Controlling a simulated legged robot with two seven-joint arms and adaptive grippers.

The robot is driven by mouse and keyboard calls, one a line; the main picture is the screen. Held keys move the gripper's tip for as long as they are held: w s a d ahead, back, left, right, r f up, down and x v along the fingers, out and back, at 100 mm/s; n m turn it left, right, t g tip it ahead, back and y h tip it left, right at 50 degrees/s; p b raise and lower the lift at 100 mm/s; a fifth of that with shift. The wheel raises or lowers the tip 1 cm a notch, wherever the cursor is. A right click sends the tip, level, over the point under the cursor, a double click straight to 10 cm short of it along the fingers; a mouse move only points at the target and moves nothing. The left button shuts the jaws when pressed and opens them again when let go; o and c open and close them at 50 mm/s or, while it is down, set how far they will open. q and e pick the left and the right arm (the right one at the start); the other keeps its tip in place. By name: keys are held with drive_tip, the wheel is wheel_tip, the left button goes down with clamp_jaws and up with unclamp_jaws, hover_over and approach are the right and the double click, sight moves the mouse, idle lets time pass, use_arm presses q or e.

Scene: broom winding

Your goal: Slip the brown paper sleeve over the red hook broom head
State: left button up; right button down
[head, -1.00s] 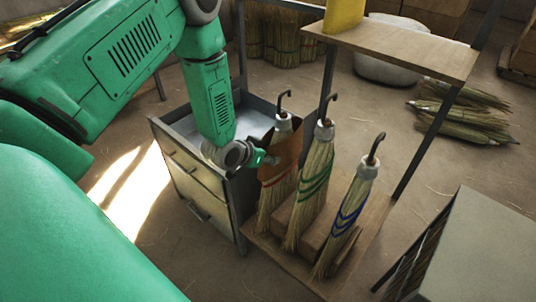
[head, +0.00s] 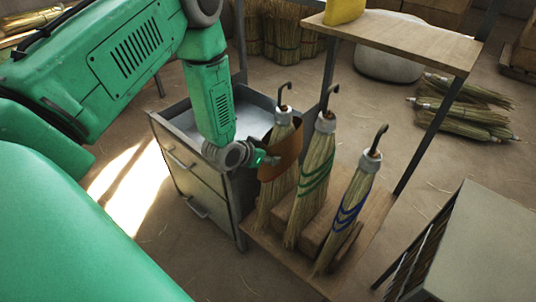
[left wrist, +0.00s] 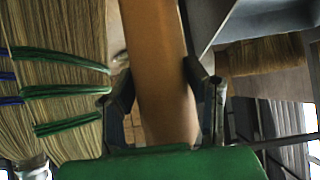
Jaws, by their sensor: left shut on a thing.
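The brown paper sleeve (head: 290,158) sits around the upper straw of the leftmost hook broom (head: 268,204), below its grey collar and dark hook. No red band shows on this broom now; the sleeve covers that part of it. My left gripper (head: 269,160) is shut on the left side of the sleeve. In the left wrist view the sleeve (left wrist: 158,70) stands between the two fingers of my left gripper (left wrist: 160,95). Straw inside the sleeve is mostly hidden. My right gripper is not in view.
A green-banded broom (head: 314,180) stands close on the right, with a blue-banded broom (head: 350,205) beyond it. All stand on a wooden shelf (head: 262,245). A metal drawer cabinet (head: 205,190) is at left. An upper shelf (head: 405,45) is behind.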

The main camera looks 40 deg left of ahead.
use_arm(q)
drive_tip(key=shift+f+b, duration=2.8)
drive_tip(key=shift+f, duration=1.45)
drive_tip(key=shift+f+b, duration=0.55)
drive_tip(key=shift+f, duration=0.2)
drive_tip(key=o, duration=1)
drive_tip(key=shift+s, duration=0.1)
drive_tip(key=v, duration=1.1)
drive_tip(key=shift+s+a+r, duration=0.1)
drive_tip(key=shift+s+r, duration=0.15)
drive_tip(key=shift+r, duration=0.05)
drive_tip(key=shift+s, duration=0.1)
